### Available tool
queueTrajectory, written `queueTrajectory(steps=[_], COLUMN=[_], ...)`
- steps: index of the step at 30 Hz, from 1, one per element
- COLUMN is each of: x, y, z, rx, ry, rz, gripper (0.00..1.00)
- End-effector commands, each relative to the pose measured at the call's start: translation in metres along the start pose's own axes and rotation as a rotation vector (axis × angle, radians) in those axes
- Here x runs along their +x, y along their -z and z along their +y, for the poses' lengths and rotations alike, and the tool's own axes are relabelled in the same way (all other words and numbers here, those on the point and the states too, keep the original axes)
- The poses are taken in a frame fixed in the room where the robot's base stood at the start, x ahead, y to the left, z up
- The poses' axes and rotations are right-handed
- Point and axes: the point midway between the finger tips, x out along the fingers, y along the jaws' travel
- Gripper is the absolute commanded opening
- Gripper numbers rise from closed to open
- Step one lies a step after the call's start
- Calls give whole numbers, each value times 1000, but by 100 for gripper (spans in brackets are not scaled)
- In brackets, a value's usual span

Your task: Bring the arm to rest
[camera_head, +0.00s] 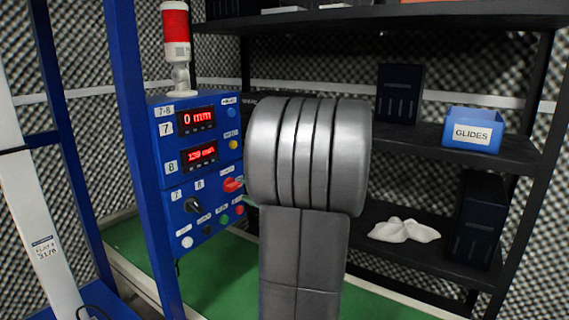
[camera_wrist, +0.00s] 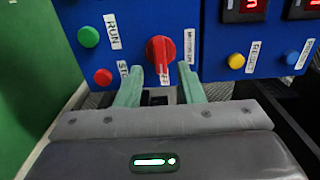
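My arm (camera_head: 308,160), a thick grey link, fills the middle of the head view in front of the blue control panel (camera_head: 160,145). It hides most of my gripper; only a bit of green fingertip shows at its left edge. The fingertips are just below and to either side of the red rotary knob (camera_wrist: 160,50), close to the panel. I cannot tell whether they touch it. The knob also shows in the head view (camera_head: 231,185).
Green (camera_wrist: 88,37) and red (camera_wrist: 103,77) buttons are close left of the gripper. A blue post (camera_head: 133,120) and red beacon (camera_head: 176,30) are left.

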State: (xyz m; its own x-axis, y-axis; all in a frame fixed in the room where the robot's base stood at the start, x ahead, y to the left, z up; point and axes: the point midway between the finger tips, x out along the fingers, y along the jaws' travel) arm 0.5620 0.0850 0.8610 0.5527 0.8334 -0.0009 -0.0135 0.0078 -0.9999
Motion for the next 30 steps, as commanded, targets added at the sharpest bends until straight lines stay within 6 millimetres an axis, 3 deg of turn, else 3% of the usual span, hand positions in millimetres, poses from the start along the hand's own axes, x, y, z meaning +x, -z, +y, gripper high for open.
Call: queueTrajectory(steps=[6,30], x=[41,36], y=[-1,-1], z=[2,-3], rx=[-4,-741], ry=[1,1], rz=[-4,0], gripper=[35,35])
